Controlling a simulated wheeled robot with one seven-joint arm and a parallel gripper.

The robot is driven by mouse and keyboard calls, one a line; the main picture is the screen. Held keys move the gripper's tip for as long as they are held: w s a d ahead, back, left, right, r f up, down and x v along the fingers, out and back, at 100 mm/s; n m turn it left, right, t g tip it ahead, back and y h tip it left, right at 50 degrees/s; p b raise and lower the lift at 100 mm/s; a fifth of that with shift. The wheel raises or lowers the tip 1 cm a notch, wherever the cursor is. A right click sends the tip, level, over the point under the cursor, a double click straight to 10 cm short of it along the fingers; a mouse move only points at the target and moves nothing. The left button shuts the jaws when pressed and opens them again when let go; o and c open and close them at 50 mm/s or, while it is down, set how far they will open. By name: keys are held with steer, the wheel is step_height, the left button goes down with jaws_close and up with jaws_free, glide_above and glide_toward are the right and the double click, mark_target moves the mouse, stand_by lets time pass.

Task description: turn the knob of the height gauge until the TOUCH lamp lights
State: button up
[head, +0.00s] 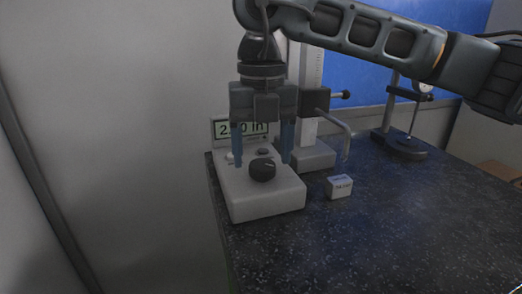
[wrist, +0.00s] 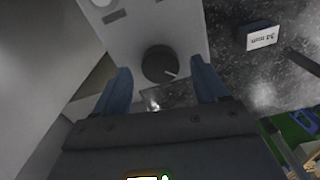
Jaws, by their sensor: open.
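The height gauge's pale control box (head: 262,203) stands at the table's left edge. Its round black knob (head: 262,169) also shows in the wrist view (wrist: 158,62), with a white pointer mark toward the lower right there. My gripper (head: 262,157) points down above the box, open and empty, its blue fingers on either side of the knob in the wrist view, with visible gaps. The display (head: 227,128) reads in inches, partly hidden by my gripper. The gauge column (head: 311,70) rises behind. I cannot make out a lit TOUCH lamp.
A small labelled block (head: 340,187) sits right of the box, near the gauge's bent probe arm (head: 338,124). A dark stand (head: 402,146) with a dial is at the back right. The speckled dark table (head: 390,230) is clear in front.

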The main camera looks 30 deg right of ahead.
steer(key=shift+f, duration=0.7)
steer(key=c, duration=1.1)
steer(key=shift+f+b, duration=0.1)
steer(key=shift+b, duration=0.25)
